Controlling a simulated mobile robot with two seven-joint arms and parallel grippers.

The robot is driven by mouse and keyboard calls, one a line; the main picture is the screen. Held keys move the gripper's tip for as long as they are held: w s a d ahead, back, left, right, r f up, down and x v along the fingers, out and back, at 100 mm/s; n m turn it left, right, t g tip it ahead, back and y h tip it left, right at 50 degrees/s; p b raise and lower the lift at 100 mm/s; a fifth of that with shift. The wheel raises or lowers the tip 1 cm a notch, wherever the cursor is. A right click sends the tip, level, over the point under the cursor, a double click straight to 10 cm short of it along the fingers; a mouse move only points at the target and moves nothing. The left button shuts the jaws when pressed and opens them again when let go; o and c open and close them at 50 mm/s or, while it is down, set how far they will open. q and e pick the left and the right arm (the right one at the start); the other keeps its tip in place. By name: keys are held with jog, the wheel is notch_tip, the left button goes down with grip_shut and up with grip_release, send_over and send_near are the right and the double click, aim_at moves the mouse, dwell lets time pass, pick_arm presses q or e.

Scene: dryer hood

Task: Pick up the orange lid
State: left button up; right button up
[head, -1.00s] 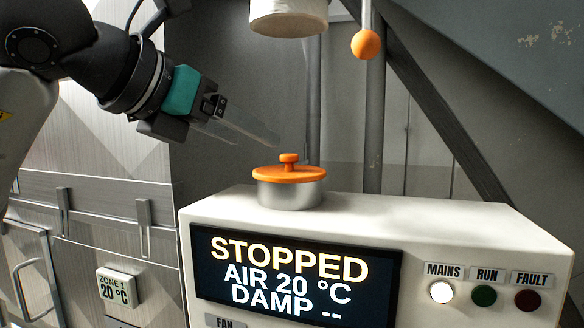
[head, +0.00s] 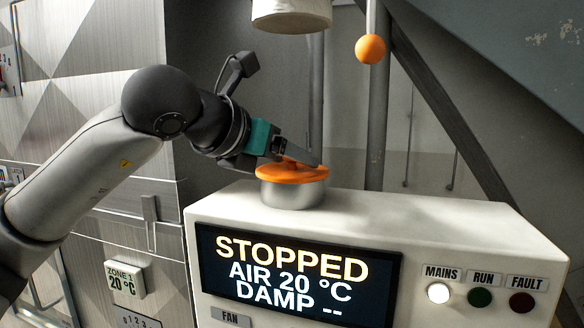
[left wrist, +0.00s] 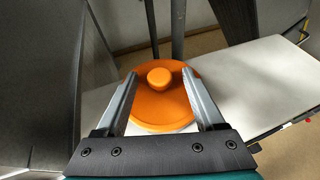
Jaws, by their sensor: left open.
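The orange lid (head: 291,174) sits on a round silver pot (head: 294,193) on top of the white cabinet. In the left wrist view the lid (left wrist: 163,97) has a round orange knob (left wrist: 159,78) at its middle. My left gripper (head: 316,162) is at the lid, reaching in from the left. In the left wrist view its two fingers (left wrist: 158,80) are open, one on each side of the knob, with gaps between them and the knob. In the head view the fingers and gripper body hide most of the knob. My right gripper is not in view.
The white cabinet (head: 440,225) carries a lit display reading STOPPED (head: 295,270) and several lamps. An orange ball (head: 370,49) hangs on a rod above right. A white cylinder (head: 290,14) hangs overhead. The cabinet top right of the pot is clear.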

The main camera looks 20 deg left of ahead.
pick_arm(q)
grip_shut()
dwell(0.4)
